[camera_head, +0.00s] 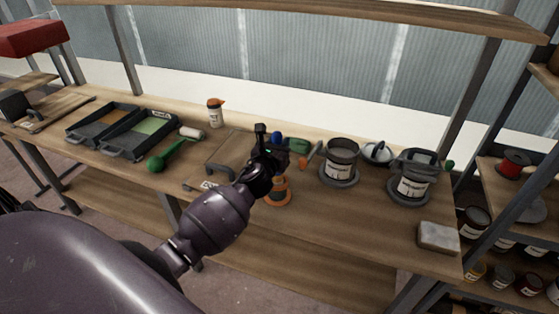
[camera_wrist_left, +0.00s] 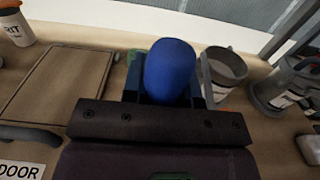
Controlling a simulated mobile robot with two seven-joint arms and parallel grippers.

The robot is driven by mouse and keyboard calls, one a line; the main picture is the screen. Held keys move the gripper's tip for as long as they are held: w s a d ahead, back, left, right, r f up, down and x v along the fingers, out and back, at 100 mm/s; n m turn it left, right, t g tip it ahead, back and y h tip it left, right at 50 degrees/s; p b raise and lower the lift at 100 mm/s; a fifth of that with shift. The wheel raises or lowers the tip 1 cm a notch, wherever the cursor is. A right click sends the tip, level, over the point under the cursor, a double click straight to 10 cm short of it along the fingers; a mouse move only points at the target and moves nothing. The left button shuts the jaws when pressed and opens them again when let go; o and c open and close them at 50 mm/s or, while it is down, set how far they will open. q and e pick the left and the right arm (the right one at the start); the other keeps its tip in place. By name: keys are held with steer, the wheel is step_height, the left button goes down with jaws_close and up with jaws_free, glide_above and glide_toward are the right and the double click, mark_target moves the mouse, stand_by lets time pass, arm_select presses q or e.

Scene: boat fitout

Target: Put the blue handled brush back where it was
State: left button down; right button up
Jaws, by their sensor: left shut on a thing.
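The blue handle (camera_wrist_left: 172,72) of the brush stands between the fingers of my left gripper (camera_wrist_left: 168,98) in the left wrist view. A small part of the blue handle (camera_head: 277,138) shows beside my left gripper (camera_head: 265,145) in the head view. The gripper is shut on the handle, above the middle of the wooden workbench (camera_head: 330,222). The bristles are hidden, so I cannot tell whether the brush touches anything below. My right gripper is not in view.
A grey pot (camera_head: 340,160) and another grey container (camera_head: 410,180) stand right of the gripper. An orange-based item (camera_head: 278,191) is just below it. Left are a flat board (camera_head: 222,150), a green-handled roller (camera_head: 160,161) and paint trays (camera_head: 140,132). Bare bench lies front right.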

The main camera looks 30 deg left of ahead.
arm_select(q)
step_height(320, 180, down, 5)
steer(key=shift+f+b, duration=0.1)
steer(key=shift+b, duration=0.85)
steer(key=c, duration=1)
jaws_free()
steer(key=shift+o, duration=0.5)
steer(key=v, duration=1.2)
steer(key=s+d+f+n+g+h, duration=0.2)
steer(key=s+f+n, duration=0.5)
steer(key=n, duration=0.9)
steer(key=s+d+f+n+g+h, duration=0.2)
steer(key=s+d+f+n, duration=0.4)
steer(key=s+n, duration=0.5)
steer(key=f+n+g, duration=0.1)
steer(key=n, duration=0.4)
steer(key=shift+s+d+f+g, duration=0.3)
steer(key=shift+f+g, duration=0.1)
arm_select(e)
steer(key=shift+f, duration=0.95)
